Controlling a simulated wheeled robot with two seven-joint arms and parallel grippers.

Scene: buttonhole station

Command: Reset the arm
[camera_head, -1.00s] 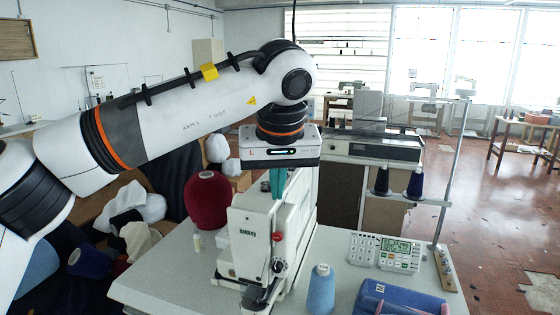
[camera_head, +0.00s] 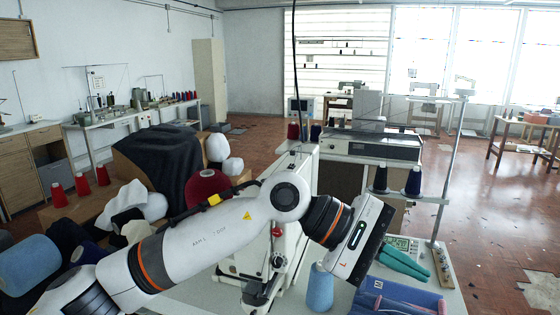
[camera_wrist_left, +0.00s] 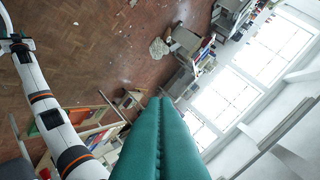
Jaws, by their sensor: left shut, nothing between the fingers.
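My left arm comes in from the lower left in the head view and reaches right, in front of the white sewing machine. My left gripper (camera_head: 426,279) has its teal fingers pressed together with nothing between them. They point right and slightly down, above the right part of the table, near the control panel (camera_head: 400,243) and over the blue case. In the left wrist view the shut teal fingers (camera_wrist_left: 164,100) point out over the brown floor and towards the windows. The sewing machine (camera_head: 303,195) is partly hidden behind my arm. My right gripper is not seen in either view.
A light blue thread cone (camera_head: 320,288) and a blue case (camera_head: 395,299) are on the table below my left wrist. A thread stand (camera_head: 452,165) with dark cones (camera_head: 413,181) rises close by. A dark red cone (camera_head: 203,186) stands behind the arm. Open floor lies at the right.

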